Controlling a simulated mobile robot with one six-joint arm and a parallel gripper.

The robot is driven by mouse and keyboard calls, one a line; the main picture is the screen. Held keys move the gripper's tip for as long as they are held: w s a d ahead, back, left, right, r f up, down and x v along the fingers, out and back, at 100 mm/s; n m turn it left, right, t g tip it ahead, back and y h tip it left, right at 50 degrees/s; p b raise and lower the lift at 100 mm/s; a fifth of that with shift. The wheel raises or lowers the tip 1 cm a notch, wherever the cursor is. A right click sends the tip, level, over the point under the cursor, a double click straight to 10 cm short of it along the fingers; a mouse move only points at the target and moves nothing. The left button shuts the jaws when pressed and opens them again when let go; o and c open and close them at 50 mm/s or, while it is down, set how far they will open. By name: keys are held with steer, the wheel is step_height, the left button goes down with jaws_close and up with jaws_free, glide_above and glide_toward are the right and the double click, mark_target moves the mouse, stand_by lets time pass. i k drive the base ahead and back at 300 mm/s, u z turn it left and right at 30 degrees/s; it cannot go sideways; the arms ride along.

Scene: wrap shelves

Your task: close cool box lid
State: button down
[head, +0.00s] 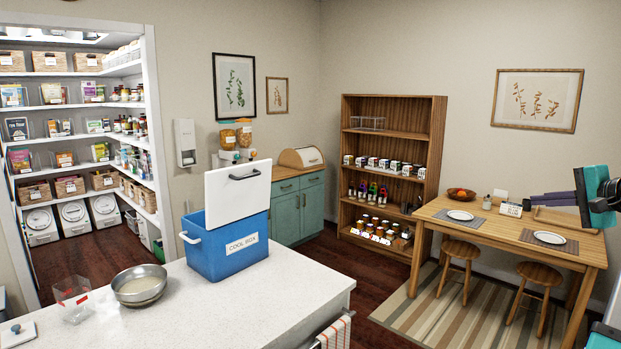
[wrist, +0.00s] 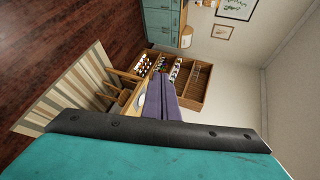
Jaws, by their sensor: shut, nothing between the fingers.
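The blue cool box (head: 228,243) with a "COOL BOX" label stands on the white counter in the head view. Its white lid (head: 237,193) is open and stands upright at the box's far side, with a dark handle (head: 244,175) near its top. A white side handle (head: 190,238) shows on the box's left. My gripper (head: 532,200) is at the far right of the head view, well away from the box, with its purple fingers pointing left. In the wrist view my gripper (wrist: 162,98) has its fingers together and holds nothing. The cool box is not in the wrist view.
A metal bowl (head: 140,284) and a clear container (head: 74,298) sit on the counter (head: 215,308) left of the box. A dining table (head: 510,233) with stools, a wooden shelf (head: 392,170) and a teal cabinet (head: 298,210) stand behind. The counter in front of the box is clear.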

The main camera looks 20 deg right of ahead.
mark_target(233, 193)
steer(key=z, duration=0.65)
steer(key=k, duration=0.15)
steer(key=u, duration=1.85)
steer(key=k, duration=0.65)
steer(key=z, duration=0.3)
steer(key=i, duration=1.65)
steer(key=u, duration=0.2)
